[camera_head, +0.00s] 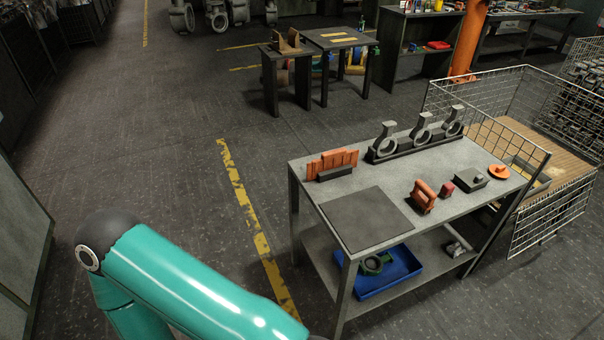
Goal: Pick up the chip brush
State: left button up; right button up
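No thing is clearly recognisable as the chip brush at this size. An orange piece with a handle-like loop (423,197) sits on the grey workbench (382,173), near its front edge; it may be the brush, but I cannot tell. A teal arm of mine crosses the lower left, apart from the bench in the picture. Neither of my grippers is in view.
The bench also holds a dark mat (366,219), an orange slatted piece (333,163), grey castings on a black rack (415,148), a small red block (447,189), a grey box (471,182) and an orange disc (499,171). A blue tray (403,279) lies below. A wire cage (545,225) stands right.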

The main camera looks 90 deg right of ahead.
aim_at(417, 198)
jog(key=z, duration=0.05)
jog(key=k, duration=2.2)
jog(key=u, duration=0.9)
jog(key=i, duration=0.1)
jog(key=z, duration=2.45)
jog(key=i, duration=1)
jog(key=u, duration=0.1)
